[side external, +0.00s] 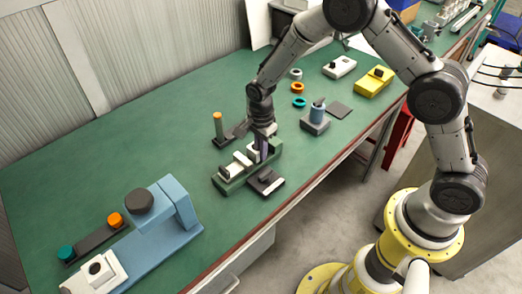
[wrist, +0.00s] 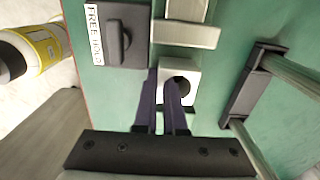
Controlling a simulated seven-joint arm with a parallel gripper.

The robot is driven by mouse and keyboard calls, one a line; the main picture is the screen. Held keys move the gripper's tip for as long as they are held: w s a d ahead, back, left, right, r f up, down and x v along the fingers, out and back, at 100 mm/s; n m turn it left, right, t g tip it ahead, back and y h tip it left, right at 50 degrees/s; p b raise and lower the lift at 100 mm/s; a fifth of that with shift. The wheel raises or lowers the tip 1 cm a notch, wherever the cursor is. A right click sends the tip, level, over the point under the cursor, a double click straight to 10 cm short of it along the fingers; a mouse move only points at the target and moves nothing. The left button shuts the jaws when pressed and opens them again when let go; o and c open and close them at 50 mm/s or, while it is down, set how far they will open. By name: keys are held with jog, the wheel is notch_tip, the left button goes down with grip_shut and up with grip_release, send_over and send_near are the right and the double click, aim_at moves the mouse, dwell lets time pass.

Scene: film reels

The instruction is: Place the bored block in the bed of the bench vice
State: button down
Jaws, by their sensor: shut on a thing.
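The bored block (wrist: 193,76) is pale with a dark round bore and shows at the fingertips in the wrist view. My gripper (wrist: 163,85) is shut on its left part; one finger is outside the left side and the other overlaps the bore. The bench vice (side external: 229,184), with a green base and pale jaws, stands mid-table in the side view. My gripper (side external: 262,155) points down at its right part. A pale vice jaw (wrist: 186,34) is just beyond the block. Whether the block touches the bed is hidden.
A dark FREE/HOLD switch plate (wrist: 127,52) lies beside the vice, towards the table's front edge. A dark stand with an orange-topped post (side external: 218,128) is behind it. A blue machine (side external: 160,230) stands front left.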

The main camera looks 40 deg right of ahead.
jog(key=c, duration=1)
grip_release()
jog(key=shift+f, duration=0.1)
jog(key=s+d+r+n+t, duration=0.1)
jog(key=s+r+n, duration=0.1)
jog(key=r, duration=0.8)
jog(key=s+d+r+n, duration=0.1)
jog(key=s+r, duration=0.1)
jog(key=r, duration=0.8)
jog(key=s+d+r+n+t, duration=0.1)
jog(key=s+r+n, duration=0.2)
jog(key=s+n, duration=0.2)
jog(key=s+d+r+n+t, duration=0.2)
jog(key=s+n, duration=0.3)
jog(key=s, duration=0.5)
jog(key=s+d+r+n+t, duration=0.1)
jog(key=s+d+r+n, duration=0.1)
jog(key=s+n, duration=0.3)
jog(key=shift+s+r+t, duration=0.3)
jog(key=shift+s+r, duration=0.5)
jog(key=shift+s, duration=1.05)
